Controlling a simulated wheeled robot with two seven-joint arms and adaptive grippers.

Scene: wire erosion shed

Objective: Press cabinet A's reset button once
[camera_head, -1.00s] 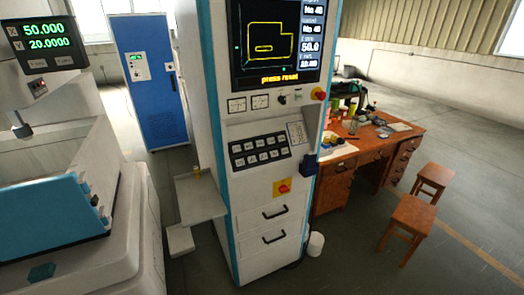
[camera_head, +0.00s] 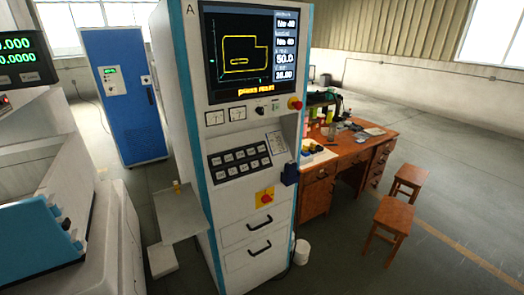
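Cabinet A (camera_head: 176,120) is a tall white cabinet with blue edges and the letter "A" at its top left, standing in the middle of the head view. Its dark screen (camera_head: 240,55) shows a yellow outline and a yellow line of text along the bottom, which is blurred. A keypad (camera_head: 239,159) of dark buttons sits lower, above a red switch on a yellow plate (camera_head: 265,198). I cannot tell which is the reset button. Neither gripper is in view.
A white machine with a blue part (camera_head: 38,228) stands at the left. A small grey shelf (camera_head: 178,222) sticks out left of the cabinet. A blue cabinet (camera_head: 128,100) is behind. A wooden desk (camera_head: 345,158) and stools (camera_head: 390,216) stand at the right, with open floor beyond.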

